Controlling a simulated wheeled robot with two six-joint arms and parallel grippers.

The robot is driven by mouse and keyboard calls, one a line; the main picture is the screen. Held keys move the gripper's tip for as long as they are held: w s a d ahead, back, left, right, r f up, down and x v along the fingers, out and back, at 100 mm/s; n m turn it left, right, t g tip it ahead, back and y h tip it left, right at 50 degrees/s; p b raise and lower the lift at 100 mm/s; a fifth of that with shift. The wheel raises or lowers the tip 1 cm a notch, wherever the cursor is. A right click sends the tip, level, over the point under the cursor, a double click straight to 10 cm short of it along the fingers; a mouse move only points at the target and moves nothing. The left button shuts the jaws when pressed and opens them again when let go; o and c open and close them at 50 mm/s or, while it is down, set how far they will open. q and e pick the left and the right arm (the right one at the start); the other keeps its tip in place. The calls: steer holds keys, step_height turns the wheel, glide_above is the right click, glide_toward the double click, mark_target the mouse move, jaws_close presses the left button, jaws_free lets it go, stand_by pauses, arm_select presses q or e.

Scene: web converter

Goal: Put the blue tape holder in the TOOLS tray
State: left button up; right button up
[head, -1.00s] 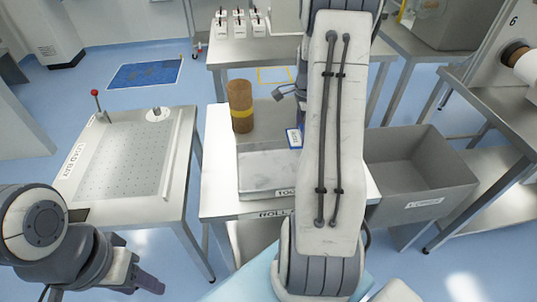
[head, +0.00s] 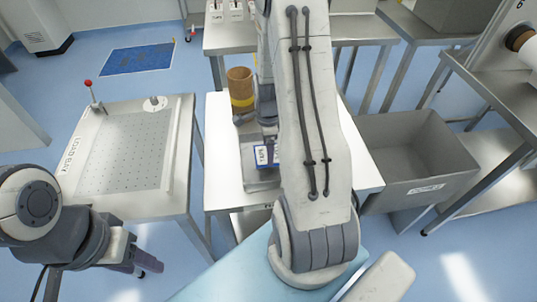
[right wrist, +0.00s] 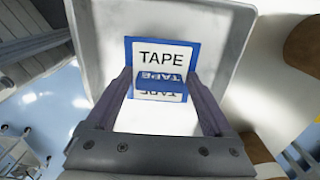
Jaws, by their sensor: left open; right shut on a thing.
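The blue tape holder (head: 262,157), with white TAPE labels, is between the fingers of my right gripper (head: 266,120). In the right wrist view, the tape holder (right wrist: 160,86) sits between the two fingers of the right gripper (right wrist: 163,88), which is shut on it. It shows within the outline of the pale metal tray (right wrist: 88,45); I cannot tell whether it touches the tray's floor. In the head view the tray (head: 258,186) is partly hidden by my right arm, and its label is covered. My left gripper (head: 143,264) is open and empty at the lower left, far from the tray.
A brown roll with a yellow band (head: 240,92) stands on the table behind the tray. A deep grey bin (head: 415,165) is to the right. The LOAD BAY table (head: 125,150), with a red-knobbed lever (head: 92,92), is to the left. Blue floor lies between the tables.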

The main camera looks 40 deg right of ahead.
steer(key=shift+f, duration=1.85)
steer(key=shift+f, duration=0.1)
steer(key=o, duration=1.1)
step_height(320, 180, up, 12)
steer(key=shift+r, duration=0.15)
steer(key=s+a+r+n, duration=0.1)
steer(key=a+r+n, duration=0.2)
steer(key=a+n, duration=0.5)
steer(key=s+a+r+n, duration=0.1)
steer(key=a+r+n, duration=0.2)
steer(key=a+n, duration=0.55)
steer(key=s+a+r+n, duration=0.1)
steer(key=s+a+n, duration=0.3)
steer(key=n, duration=0.1)
steer(key=s+a+r+n, duration=0.1)
steer(key=s+a+n, duration=0.4)
steer(key=s+a+r+n+y, duration=0.1)
steer(key=s+a+n, duration=0.4)
steer(key=shift+s+a, duration=0.1)
steer(key=shift+s, duration=0.1)
